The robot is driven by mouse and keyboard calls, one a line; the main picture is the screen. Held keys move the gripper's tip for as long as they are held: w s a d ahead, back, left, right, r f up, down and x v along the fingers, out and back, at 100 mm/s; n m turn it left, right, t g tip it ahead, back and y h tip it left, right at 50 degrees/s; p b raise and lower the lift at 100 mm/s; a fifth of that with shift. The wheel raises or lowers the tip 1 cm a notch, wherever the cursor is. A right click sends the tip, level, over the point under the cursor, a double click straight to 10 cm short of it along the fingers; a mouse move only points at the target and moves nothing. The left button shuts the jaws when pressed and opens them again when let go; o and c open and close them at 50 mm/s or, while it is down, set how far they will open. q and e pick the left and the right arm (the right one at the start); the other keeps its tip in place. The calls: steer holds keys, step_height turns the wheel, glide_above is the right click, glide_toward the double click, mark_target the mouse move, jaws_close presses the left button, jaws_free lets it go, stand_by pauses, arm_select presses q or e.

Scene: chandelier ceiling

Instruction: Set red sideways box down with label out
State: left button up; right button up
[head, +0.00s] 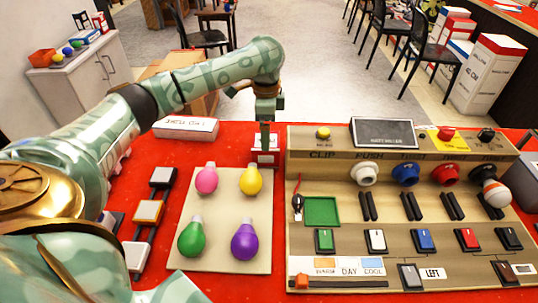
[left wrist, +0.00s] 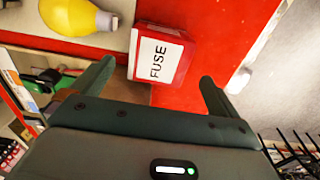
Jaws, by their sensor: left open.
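The red box (left wrist: 178,62) has a white label reading FUSE, and the text runs sideways in the left wrist view. In the head view the same box (head: 264,158) sits at the back of the red table, between the bulb board and the control panel, with its white label showing. My left gripper (head: 266,122) is above the box, pointing down, with its lower end overlapping it in that view. In the left wrist view the gripper (left wrist: 155,82) is open, and the box shows beyond and between its fingers. I cannot tell whether they touch. My right gripper is not in view.
A bulb board (head: 220,261) with pink, yellow, green and purple bulbs lies left of a wide control panel (head: 335,238) with switches and knobs. A white box (head: 186,128) lies at the back left.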

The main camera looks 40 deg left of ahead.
arm_select(q)
step_height(320, 180, down, 8)
steer(key=b, duration=0.5)
steer(key=shift+r, duration=0.2)
steer(key=shift+s+r, duration=0.1)
steer(key=shift+r, duration=0.2)
steer(key=c, duration=1.1)
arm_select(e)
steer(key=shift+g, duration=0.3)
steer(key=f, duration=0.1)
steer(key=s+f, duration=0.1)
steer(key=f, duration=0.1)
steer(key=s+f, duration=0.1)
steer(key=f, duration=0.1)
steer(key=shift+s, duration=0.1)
arm_select(q)
steer(key=shift+c, duration=0.2)
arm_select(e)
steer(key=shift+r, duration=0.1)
